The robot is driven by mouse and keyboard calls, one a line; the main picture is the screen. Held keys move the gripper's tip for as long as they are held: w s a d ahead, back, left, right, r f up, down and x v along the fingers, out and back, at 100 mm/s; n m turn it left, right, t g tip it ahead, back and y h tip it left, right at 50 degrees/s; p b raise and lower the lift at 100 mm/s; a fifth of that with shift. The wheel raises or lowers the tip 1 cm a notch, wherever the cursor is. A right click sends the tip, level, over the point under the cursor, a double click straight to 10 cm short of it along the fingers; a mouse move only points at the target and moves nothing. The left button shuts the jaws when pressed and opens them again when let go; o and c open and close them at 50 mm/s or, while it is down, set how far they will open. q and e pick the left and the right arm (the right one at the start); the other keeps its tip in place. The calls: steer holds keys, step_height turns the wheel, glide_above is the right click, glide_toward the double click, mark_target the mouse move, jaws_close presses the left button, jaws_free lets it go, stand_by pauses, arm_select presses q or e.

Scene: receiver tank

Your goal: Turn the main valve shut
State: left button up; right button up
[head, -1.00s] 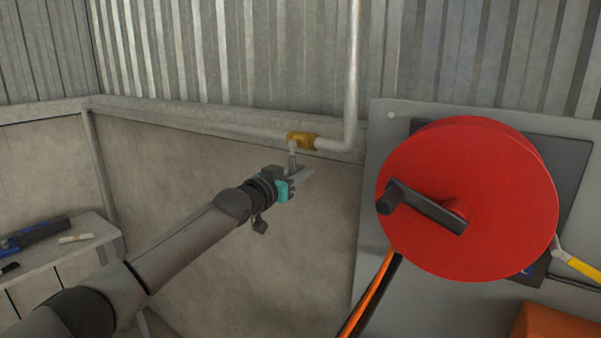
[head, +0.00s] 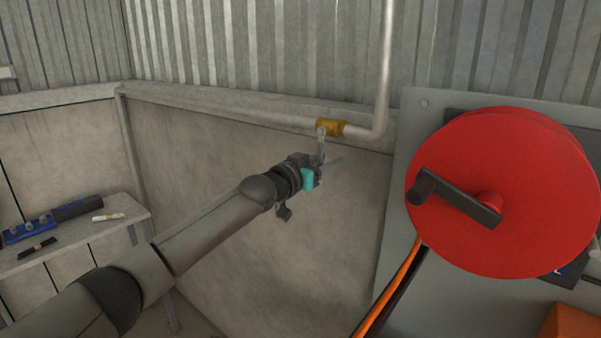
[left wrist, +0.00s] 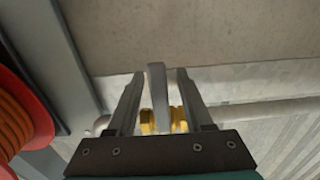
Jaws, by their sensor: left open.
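The main valve has a brass body (head: 331,127) on the grey pipe along the wall. Its grey lever handle (head: 321,147) hangs down from the body, close to upright. My left gripper (head: 328,168) reaches up to the lever from the lower left. In the left wrist view the lever (left wrist: 157,85) stands between the two open fingers of the left gripper (left wrist: 154,88), with a gap on each side. The brass body (left wrist: 160,120) shows behind it there. The lever's lower part is partly hidden by the gripper in the head view. My right gripper is not in view.
A red hose reel (head: 540,190) with a crank is mounted on a grey panel (head: 405,200) to the right of the valve. A bench (head: 140,215) with tools stands at the left. The wall below the pipe is clear.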

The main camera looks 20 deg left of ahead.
arm_select(q)
steer(key=b+v, duration=0.2)
steer(key=v, duration=1.2)
steer(key=shift+s+a, duration=0.15)
steer(key=shift+s, duration=0.1)
steer(key=shift+r, duration=0.1)
